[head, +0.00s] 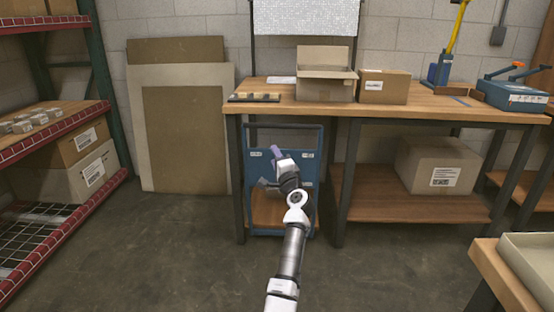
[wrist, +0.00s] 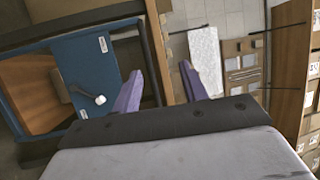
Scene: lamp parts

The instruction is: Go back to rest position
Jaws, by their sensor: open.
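My gripper (head: 277,154) is at the end of my arm, stretched forward in front of the blue frame under the workbench. In the wrist view my gripper (wrist: 162,82) shows two purple fingers spread wide apart, with nothing between them. The blue frame (head: 312,140) stands upright below the bench top and is partly hidden by my arm; it also shows tilted in the wrist view (wrist: 85,50). A small white rounded piece (wrist: 100,99) shows against it in the wrist view, too small to identify.
The wooden workbench (head: 440,110) holds an open carton (head: 325,88), a closed carton (head: 384,87) and blue tools. A red-edged shelf rack (head: 60,130) stands left. A grey tray (head: 530,260) is at front right. Floor (head: 170,260) is clear on both sides of my arm.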

